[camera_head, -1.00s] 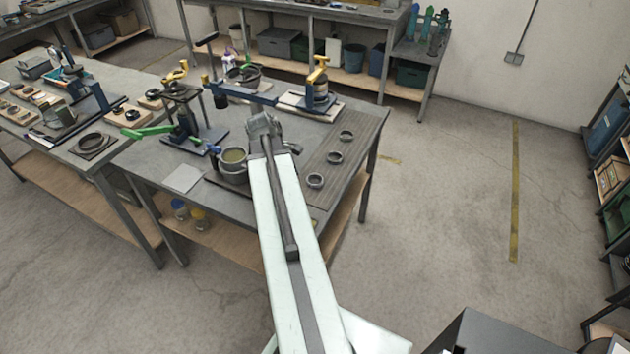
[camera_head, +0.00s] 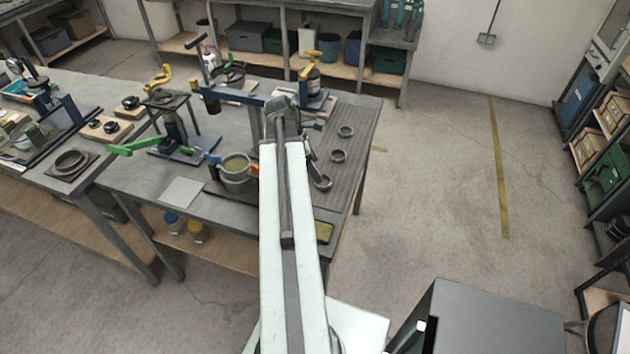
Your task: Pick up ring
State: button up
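Three small grey rings lie in a row on the ribbed dark mat (camera_head: 352,160) at the table's right end: a far ring (camera_head: 345,131), a middle ring (camera_head: 338,156) and a near ring (camera_head: 323,182). My gripper (camera_head: 316,177) points down at the left side of the near ring, very close to it or touching it. My arm hides part of the gripper. The fingers are too small to tell whether they are open or shut. The near ring appears to be on the mat.
A pot (camera_head: 236,171) stands left of my arm. A yellow-green pad (camera_head: 323,232) lies near the front edge. Floor right of the table is clear.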

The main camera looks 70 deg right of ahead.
aim_at(325, 184)
jog(key=shift+b+x, duration=1)
jog(key=shift+x, duration=0.1)
jog(key=b+x, duration=0.1)
jog(key=x, duration=0.1)
jog(key=b+x, duration=0.2)
jog(key=w+b+x, duration=0.1)
jog(key=b+x, duration=0.1)
jog(key=shift+d, duration=0.3)
jog(key=shift+r, duration=0.15)
jog(key=c, duration=1.5)
notch_tip(325, 184, up, 10)
jog(key=p, duration=1)
jog(key=shift+r, duration=0.2)
jog(key=shift+c, duration=0.2)
